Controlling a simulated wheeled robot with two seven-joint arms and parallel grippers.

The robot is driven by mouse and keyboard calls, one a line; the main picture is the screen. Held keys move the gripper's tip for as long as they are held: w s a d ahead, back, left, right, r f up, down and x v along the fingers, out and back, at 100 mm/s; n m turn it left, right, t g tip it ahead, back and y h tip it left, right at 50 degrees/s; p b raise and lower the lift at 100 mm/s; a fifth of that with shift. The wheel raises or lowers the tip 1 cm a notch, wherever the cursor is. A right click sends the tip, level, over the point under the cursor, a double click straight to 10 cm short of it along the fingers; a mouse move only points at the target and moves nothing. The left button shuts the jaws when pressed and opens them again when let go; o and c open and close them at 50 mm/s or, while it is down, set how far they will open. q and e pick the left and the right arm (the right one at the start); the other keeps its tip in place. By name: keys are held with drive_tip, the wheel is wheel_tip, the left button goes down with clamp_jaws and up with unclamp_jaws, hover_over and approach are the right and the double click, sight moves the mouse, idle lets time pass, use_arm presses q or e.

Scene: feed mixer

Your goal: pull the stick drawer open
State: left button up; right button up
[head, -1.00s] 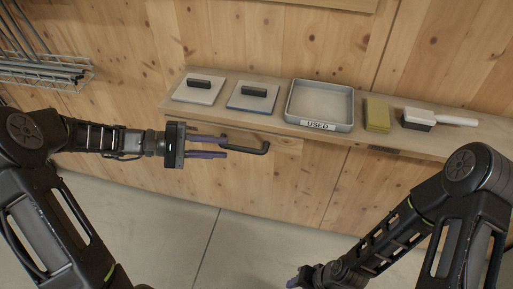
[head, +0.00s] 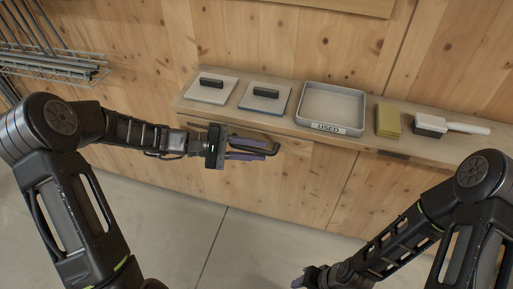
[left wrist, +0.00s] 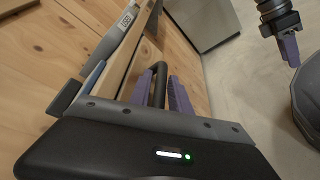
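The stick drawer has a pale wooden front (head: 297,146) just under the shelf. Its dark bar handle (head: 275,151) sticks out from it. My left gripper (head: 258,150) is at the handle, its two purple fingers pointing right. In the left wrist view the dark handle (left wrist: 160,82) lies between the fingers (left wrist: 161,84), one on each side, and the fingers look apart. Part of the handle is hidden behind the gripper. The drawer looks shut. My right gripper (head: 300,281) is low at the bottom edge, away from the drawer, and its opening is unclear.
On the shelf (head: 360,141) above stand two flat plates with dark grips (head: 211,88) (head: 265,97), a grey tray marked USED (head: 332,108), a yellow block (head: 389,119) and a white-handled brush (head: 450,125). A wire rack (head: 60,68) hangs at far left. The floor in front is clear.

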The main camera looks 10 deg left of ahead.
use_arm(q)
drive_tip(key=shift+d, duration=0.15)
drive_tip(key=shift+c, duration=0.2)
clamp_jaws()
idle(1.2)
